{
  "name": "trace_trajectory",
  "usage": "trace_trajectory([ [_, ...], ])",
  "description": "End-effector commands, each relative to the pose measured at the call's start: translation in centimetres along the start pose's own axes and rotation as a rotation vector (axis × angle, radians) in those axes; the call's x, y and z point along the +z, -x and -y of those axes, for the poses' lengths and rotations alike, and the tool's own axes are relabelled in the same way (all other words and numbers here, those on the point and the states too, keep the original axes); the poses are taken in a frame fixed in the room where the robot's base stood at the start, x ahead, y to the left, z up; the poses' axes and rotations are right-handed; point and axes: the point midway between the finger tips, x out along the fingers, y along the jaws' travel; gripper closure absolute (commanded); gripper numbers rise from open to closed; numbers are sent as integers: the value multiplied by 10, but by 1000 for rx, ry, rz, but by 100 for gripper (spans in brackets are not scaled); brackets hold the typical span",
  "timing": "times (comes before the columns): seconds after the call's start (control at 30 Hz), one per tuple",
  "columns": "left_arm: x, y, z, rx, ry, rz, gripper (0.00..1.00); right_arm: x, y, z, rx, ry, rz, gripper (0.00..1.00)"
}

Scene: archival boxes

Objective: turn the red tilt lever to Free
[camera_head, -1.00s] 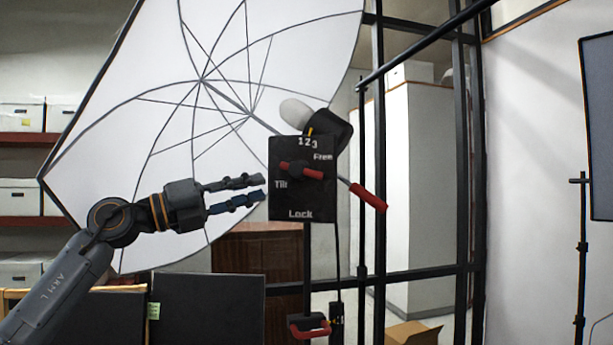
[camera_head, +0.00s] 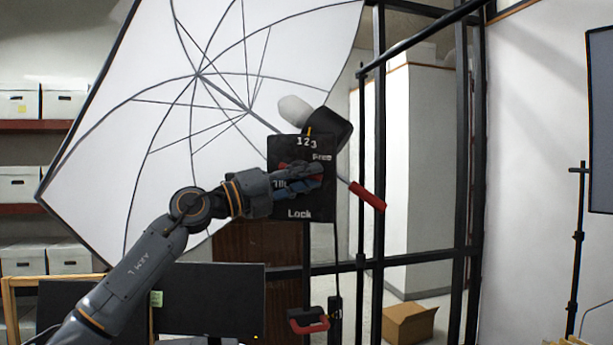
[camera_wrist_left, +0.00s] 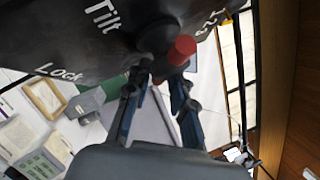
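The black tilt panel (camera_head: 285,210) hangs in front of the umbrella, marked Tilt, Free at upper right and Lock at the bottom. My left gripper (camera_head: 314,176) is over the panel's middle and hides most of the red tilt lever (camera_head: 284,166). In the left wrist view, the lever's round red end (camera_wrist_left: 183,48) shows just beyond the fingertips of my left gripper (camera_wrist_left: 160,82). The two fingers stand apart with a gap between them. I cannot tell whether either finger touches the lever. My right gripper is not in view.
A separate red-handled rod (camera_head: 367,195) sticks out to the panel's right. Another red handle (camera_head: 308,321) is lower on the stand. The white umbrella (camera_head: 130,140) fills the space behind my left arm. A cardboard box (camera_head: 408,323) is on the floor at right.

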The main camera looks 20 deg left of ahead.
Motion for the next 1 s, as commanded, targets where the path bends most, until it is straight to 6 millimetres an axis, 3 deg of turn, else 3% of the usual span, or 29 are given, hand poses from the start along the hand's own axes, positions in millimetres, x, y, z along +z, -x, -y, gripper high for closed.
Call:
trace_trajectory([
  [0.07, 0, 0, 0, 0, 0, 0, 77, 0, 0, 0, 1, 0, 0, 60],
  [0.2, 0, 0, 0, 0, 0, 0, 100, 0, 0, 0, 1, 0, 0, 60],
  [0.57, -2, -2, 0, -78, 88, 77, 100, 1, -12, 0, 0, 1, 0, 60],
  [1.0, 2, -4, 6, -156, 179, 158, 100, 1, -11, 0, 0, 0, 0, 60],
])
